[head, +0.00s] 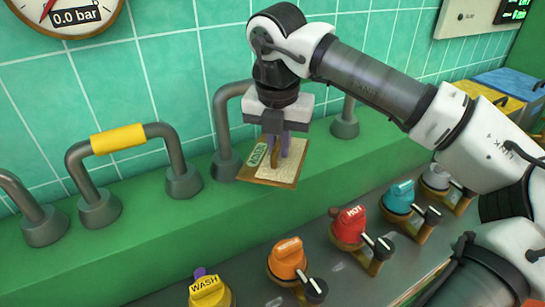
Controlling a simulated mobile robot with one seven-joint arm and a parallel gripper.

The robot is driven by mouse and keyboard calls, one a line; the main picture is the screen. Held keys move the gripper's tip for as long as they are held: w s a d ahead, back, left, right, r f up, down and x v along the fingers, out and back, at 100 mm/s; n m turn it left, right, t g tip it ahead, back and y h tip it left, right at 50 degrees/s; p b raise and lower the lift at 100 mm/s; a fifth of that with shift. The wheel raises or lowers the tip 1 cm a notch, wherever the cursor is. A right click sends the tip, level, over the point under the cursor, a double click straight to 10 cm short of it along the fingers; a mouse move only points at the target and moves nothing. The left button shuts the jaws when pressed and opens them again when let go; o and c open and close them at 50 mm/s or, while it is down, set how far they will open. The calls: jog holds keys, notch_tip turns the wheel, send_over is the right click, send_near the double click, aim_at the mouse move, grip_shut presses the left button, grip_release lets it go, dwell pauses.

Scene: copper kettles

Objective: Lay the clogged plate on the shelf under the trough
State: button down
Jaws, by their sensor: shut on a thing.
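My gripper (279,143) points down in front of the tiled wall. It is shut on the clogged plate (265,172), a square with a brown edge, a pale grainy middle and a green label on its left side. The plate is held above the green ledge and looks slightly tilted. The fingers cover part of its middle. I cannot make out the trough or the shelf under it in this view.
Grey pipes stand on the green ledge (330,200); one has a yellow sleeve (117,139). In front is a row of valves: WASH (209,292), orange (287,260), red HOT (349,225), teal (399,197) and a pale one (436,177). Yellow and blue boxes stand far right.

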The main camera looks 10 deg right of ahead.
jog(key=shift+w+a+f+p, duration=0.25)
jog(key=shift+w+f, duration=0.15)
jog(key=shift+w, duration=0.1)
jog(key=shift+w+a+f+p, duration=0.1)
jog(key=shift+w+f+p, duration=0.1)
jog(key=shift+w+f, duration=0.25)
jog(key=shift+w+f+p, duration=0.1)
jog(key=shift+f+p, duration=0.85)
jog(key=shift+f, duration=1.25)
jog(key=shift+w+f, duration=0.1)
jog(key=shift+f, duration=0.3)
jog(key=shift+f, duration=0.2)
jog(key=c, duration=1.5)
grip_release()
jog(key=shift+r, duration=0.1)
jog(key=shift+r, duration=0.1)
